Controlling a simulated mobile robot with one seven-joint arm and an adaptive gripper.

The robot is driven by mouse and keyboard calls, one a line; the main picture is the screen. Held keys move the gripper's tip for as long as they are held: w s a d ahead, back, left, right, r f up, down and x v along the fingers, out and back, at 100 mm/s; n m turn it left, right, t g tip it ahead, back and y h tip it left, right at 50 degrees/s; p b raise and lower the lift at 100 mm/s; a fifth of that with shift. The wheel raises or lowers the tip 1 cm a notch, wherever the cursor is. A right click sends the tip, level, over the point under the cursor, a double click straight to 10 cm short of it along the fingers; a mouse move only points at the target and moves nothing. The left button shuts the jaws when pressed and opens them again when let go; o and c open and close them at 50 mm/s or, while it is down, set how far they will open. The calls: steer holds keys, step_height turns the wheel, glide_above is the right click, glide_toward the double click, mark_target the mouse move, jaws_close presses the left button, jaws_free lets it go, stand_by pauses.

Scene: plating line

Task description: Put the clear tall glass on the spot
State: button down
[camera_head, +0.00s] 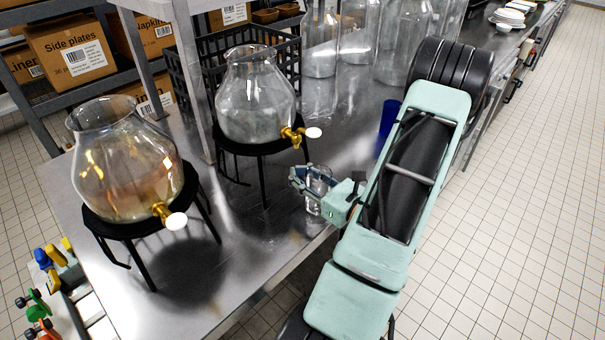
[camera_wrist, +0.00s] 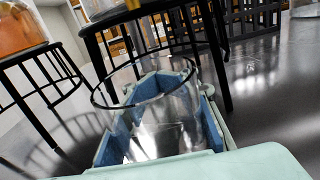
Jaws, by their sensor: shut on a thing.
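My gripper (camera_head: 312,184) is shut on a clear glass (camera_head: 313,207) near the front edge of the steel counter. In the wrist view the glass (camera_wrist: 168,128) stands between the blue-lined fingers of my gripper (camera_wrist: 155,105), its round rim towards the dispenser stands. The glass looks roughly upright in the head view. I cannot tell whether its base touches the counter. I cannot make out a marked spot on the counter in either view.
Two glass dispensers with brass taps, one amber (camera_head: 125,170) and one clear (camera_head: 255,100), stand on black stands left of my gripper. Large clear jars (camera_head: 403,40) stand behind. A blue cup (camera_head: 389,118) is beside my arm. Bare steel (camera_head: 255,235) lies in front.

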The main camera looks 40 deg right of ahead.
steer(key=shift+w, duration=0.45)
steer(key=shift+w+a+f, duration=0.15)
steer(key=shift+w, duration=1.4)
steer(key=shift+w+a+f, duration=0.1)
steer(key=shift+w+a, duration=0.05)
steer(key=shift+w, duration=1.4)
steer(key=shift+f, duration=0.4)
steer(key=c, duration=1.3)
jaws_free()
steer(key=shift+s, duration=0.1)
steer(key=s, duration=0.8)
steer(key=s+d, duration=0.1)
steer(key=s, duration=0.3)
steer(key=shift+b, duration=0.3)
